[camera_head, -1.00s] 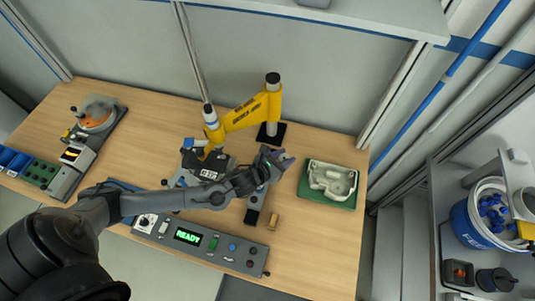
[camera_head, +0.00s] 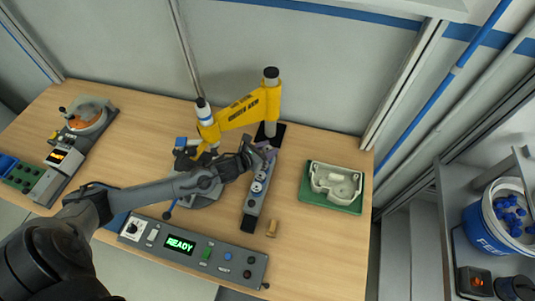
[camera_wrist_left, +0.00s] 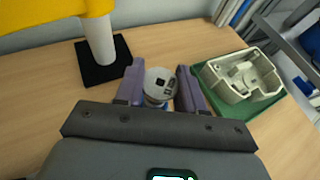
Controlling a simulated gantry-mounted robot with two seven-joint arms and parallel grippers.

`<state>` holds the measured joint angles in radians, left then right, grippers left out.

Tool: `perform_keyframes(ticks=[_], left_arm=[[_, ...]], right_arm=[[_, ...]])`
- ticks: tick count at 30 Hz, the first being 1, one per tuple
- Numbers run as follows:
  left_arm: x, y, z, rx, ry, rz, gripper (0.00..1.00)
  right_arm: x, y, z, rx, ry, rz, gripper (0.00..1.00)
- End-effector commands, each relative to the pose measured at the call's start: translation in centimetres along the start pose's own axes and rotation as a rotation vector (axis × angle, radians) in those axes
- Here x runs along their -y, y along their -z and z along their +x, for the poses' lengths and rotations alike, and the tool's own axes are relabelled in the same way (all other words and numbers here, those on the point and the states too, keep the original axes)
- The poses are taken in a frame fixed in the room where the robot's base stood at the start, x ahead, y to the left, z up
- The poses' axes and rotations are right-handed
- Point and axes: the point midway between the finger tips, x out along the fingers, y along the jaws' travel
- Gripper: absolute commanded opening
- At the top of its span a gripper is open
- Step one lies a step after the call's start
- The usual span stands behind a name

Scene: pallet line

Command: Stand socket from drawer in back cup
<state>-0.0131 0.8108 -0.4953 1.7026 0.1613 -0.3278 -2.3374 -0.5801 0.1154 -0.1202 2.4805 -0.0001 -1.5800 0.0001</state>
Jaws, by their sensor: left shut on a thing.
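My left gripper (camera_head: 264,150) is over the back end of a narrow grey rack (camera_head: 250,212) with round metal cups (camera_head: 257,187) along its top. In the left wrist view its purple fingers (camera_wrist_left: 159,88) are shut on a silver socket (camera_wrist_left: 159,80), whose round end with a square hole faces the camera. The socket's lower part is mostly hidden, and the back cup is covered by the gripper in the head view. I cannot tell whether the socket touches the cup. I cannot pick out a drawer. My right gripper is not in view.
A yellow arm (camera_head: 240,112) on a black-footed post stands just behind the gripper. A green tray (camera_head: 350,208) with a pale casting lies to the right. A control panel (camera_head: 215,252) reads READY. Bare wood lies at front right.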

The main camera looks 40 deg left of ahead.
Motion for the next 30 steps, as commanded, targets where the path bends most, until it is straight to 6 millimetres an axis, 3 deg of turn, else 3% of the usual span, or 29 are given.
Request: perform_keyframes(ticks=[1,3,29,30], left_arm=[[0.0,1.1,0.5,0.000,0.000,-0.002,0.08],[0.0,1.4,0.6,0.001,0.000,-0.002,0.08],[0.0,2.4,1.0,0.001,-0.001,0.000,0.08],[0.0,2.4,1.0,0.000,-0.001,0.000,0.45]], right_arm=[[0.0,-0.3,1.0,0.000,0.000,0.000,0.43],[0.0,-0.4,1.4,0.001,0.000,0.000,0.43],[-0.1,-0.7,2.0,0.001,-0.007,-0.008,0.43],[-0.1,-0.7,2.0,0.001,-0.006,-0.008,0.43]])
